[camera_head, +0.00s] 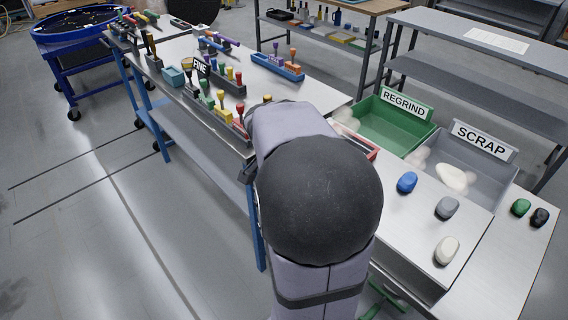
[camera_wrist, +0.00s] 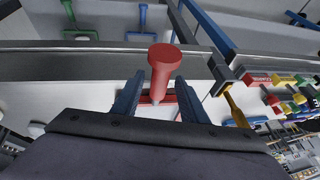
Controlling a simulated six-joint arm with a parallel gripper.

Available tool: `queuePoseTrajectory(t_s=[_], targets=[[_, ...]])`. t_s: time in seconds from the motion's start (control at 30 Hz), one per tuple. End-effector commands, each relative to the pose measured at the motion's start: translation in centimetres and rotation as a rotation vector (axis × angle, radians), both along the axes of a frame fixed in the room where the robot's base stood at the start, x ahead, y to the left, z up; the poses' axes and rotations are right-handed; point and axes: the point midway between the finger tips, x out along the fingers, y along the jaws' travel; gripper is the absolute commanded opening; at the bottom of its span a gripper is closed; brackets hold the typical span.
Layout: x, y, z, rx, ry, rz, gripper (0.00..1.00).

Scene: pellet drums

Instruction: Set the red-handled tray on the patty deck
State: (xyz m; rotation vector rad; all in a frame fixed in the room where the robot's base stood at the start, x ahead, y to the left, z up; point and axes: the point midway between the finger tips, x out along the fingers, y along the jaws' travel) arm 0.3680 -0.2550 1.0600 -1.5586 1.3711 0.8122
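A red handle (camera_wrist: 163,62) stands between the two blue fingers of my gripper (camera_wrist: 159,80) in the wrist view. Gaps show on both sides of it, so the gripper looks open around the handle. A red-edged piece lies below the handle; I cannot tell whether it is part of the tray. In the head view my arm hides the gripper and this handle. A red-rimmed item (camera_head: 362,147) shows partly behind the arm. The steel surface with blue, grey and white lumps (camera_head: 413,232), at right, may be the patty deck; no label shows.
A green REGRIND bin (camera_head: 392,125) and a grey SCRAP bin (camera_head: 462,165) stand behind the lumps. Several colour-handled racks crowd the left bench, near a FINE sign (camera_head: 201,67). A yellow-handled item (camera_wrist: 237,110) is right of my gripper. Green and black lumps lie far right.

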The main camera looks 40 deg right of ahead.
Motion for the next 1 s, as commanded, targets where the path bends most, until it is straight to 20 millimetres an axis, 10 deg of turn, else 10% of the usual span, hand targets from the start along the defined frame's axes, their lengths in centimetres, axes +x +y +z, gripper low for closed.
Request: queuePoseTrajectory(t_s=[0.6, 1.0], targets=[[-1.6, 3.9, 8.6, -0.002, -0.002, 0.002, 0.39], [-2.0, 4.5, 10.0, 0.000, 0.000, 0.000, 0.39]])
